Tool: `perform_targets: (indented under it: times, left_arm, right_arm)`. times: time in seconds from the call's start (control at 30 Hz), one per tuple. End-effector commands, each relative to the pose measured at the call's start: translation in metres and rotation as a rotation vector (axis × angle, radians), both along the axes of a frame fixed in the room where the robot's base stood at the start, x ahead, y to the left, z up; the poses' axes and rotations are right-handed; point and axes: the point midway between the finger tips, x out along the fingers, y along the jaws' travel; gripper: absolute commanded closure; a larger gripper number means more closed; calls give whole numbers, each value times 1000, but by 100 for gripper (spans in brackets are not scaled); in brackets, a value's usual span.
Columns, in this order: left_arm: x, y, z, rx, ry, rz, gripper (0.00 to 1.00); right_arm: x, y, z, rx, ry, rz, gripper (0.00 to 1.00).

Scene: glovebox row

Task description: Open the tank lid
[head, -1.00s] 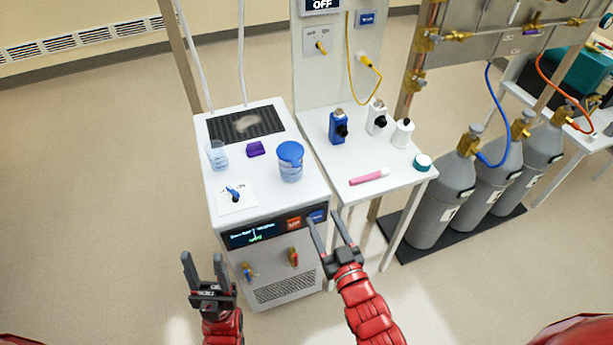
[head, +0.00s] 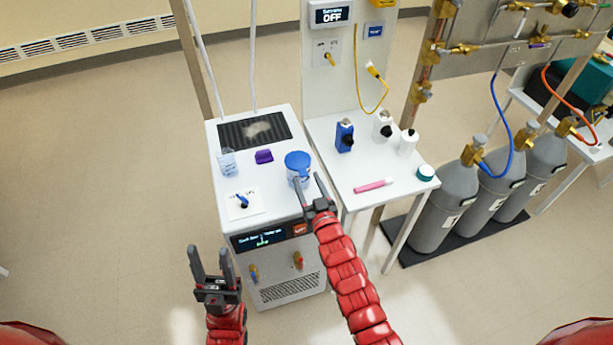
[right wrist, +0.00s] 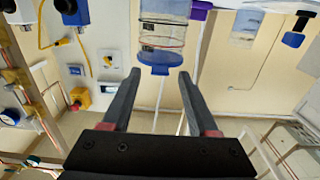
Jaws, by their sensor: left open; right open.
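A clear vessel (head: 291,181) with a round blue lid (head: 297,161) stands on the right side of the white bench unit's top; I take it as the tank. The lid looks closed. My right gripper (head: 307,179) is open at the vessel's near right side, its fingers pointing toward it and covering part of it. In the right wrist view, which is upside down, the vessel (right wrist: 163,35) and lid (right wrist: 160,69) show beyond and between the open fingers (right wrist: 159,75), with nothing held. My left gripper (head: 209,251) is open and empty, low in front of the unit's left side.
The white unit (head: 222,190) also carries a small clear beaker (head: 227,163), a purple block (head: 264,156) and a blue item (head: 243,200) on white paper. A side table (head: 335,180) on the right holds bottles and a pink marker (head: 374,186). Gas cylinders (head: 440,207) stand further right.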

Motion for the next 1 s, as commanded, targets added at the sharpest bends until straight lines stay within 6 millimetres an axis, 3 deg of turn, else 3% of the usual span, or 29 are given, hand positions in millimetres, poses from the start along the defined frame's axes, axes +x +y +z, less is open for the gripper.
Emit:
perform_targets:
  times: [0.47,0.8,1.0]
  left_arm:
    - [0,0,4,0,0,0,50]
    - [0,0,4,0,0,0,50]
    - [0,0,4,0,0,0,50]
  right_arm:
    - [11,4,-1,0,1,0,40]
    - [11,4,-1,0,1,0,100]
    - [11,4,-1,0,1,0,100]
